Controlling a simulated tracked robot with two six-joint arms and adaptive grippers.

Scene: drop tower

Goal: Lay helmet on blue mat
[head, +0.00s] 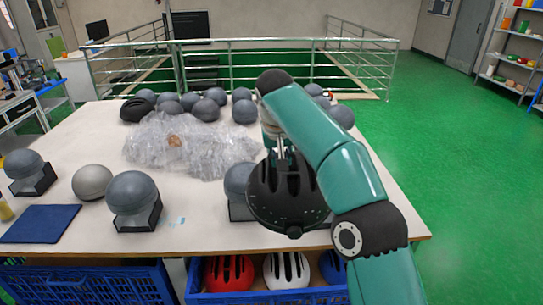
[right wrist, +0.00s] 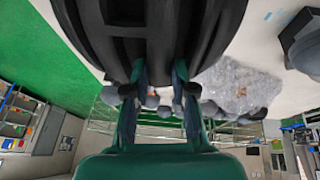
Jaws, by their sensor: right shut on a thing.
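A black vented helmet (head: 287,200) hangs from my right gripper (head: 280,150) above the front edge of the table, right of centre in the head view. The gripper is shut on it. In the right wrist view the helmet (right wrist: 150,35) fills the top, held between the fingers of the gripper (right wrist: 158,85). The blue mat (head: 40,224) lies flat and bare at the table's front left corner, well to the left of the helmet. My left gripper is not in view.
Grey headforms on black stands (head: 134,195) and a light grey ball (head: 92,182) stand near the mat. Clear plastic wrap (head: 190,146) lies mid-table, with several grey headforms (head: 206,109) behind. Blue crates below the table hold helmets, including a red one (head: 229,272).

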